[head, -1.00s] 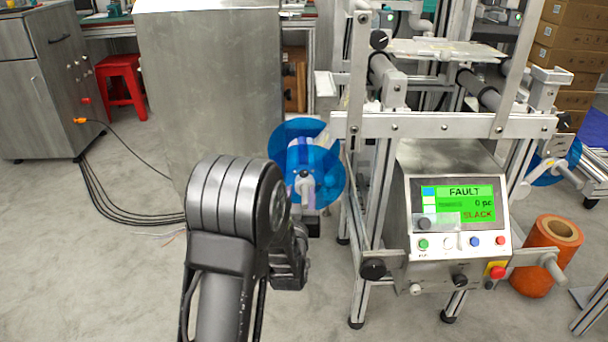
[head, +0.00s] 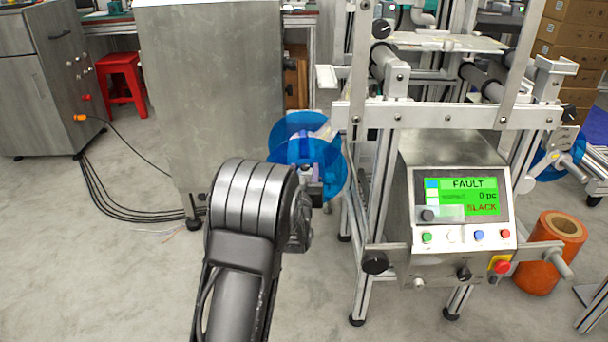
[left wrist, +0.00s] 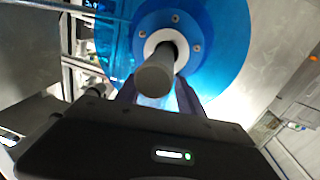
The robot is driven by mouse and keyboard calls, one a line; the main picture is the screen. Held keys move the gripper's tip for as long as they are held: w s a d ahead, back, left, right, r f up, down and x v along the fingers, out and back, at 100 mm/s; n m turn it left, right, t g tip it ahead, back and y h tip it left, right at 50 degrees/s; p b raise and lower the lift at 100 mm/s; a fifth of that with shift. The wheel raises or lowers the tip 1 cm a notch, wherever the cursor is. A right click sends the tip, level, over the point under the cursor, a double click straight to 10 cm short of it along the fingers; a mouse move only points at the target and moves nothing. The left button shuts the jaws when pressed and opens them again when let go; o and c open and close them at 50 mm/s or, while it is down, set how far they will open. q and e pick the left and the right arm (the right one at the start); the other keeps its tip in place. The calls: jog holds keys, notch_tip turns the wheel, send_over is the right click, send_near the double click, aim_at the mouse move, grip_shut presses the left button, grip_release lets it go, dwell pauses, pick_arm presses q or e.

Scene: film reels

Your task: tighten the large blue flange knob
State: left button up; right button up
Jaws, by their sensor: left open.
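The large blue flange (head: 292,128) is a translucent disc on the left side of the machine. In the left wrist view the blue flange (left wrist: 225,45) fills the upper middle, with a pale screwed hub and a grey cylindrical shaft or knob (left wrist: 156,80) pointing at the camera. My left gripper (left wrist: 157,100) is open, its two fingers on either side of the grey cylinder's lower part. I cannot tell whether they touch it. In the head view my left wrist hides part of the gripper and the flange's lower left. My right gripper is not in view.
The machine's panel (head: 465,205) reads FAULT, 0 pc and SLACK. A frame post (head: 385,190) stands just right of the flange. A steel cabinet (head: 215,90) stands behind on the left. An orange roll (head: 550,255) stands on the floor at right.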

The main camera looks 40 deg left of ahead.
pick_arm(q)
jog(key=shift+c, duration=0.5)
grip_shut()
